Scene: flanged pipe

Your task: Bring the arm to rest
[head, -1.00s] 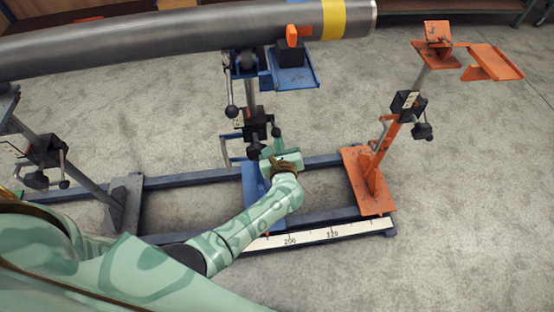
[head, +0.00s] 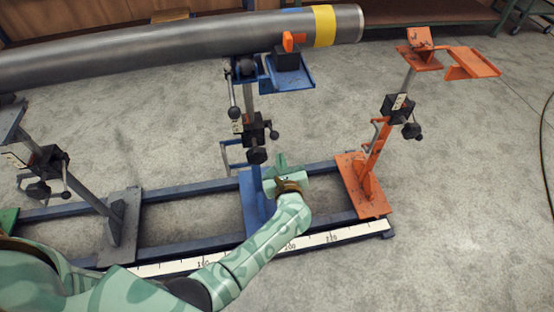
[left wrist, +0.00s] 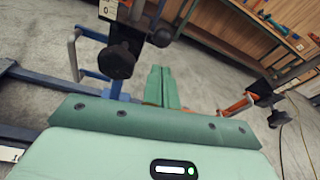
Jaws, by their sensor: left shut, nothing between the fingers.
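My left gripper (head: 282,163) is in the middle of the head view, over the base frame, beside the foot of the blue stand (head: 255,200). Its two green fingers are together with nothing between them; they also show closed in the left wrist view (left wrist: 161,88). A black knob (left wrist: 118,61) of the blue stand is close to the left of the fingers in that view. A grey steel pipe (head: 150,50) with a yellow band lies across the stands, above and apart from the gripper. My right gripper is not in view.
An orange stand (head: 367,185) rises right of my gripper, with an empty orange plate (head: 470,64) on top. A grey stand (head: 122,222) is at left. The base frame carries a white scale (head: 330,237). The concrete floor at right is clear, apart from a cable (head: 545,150).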

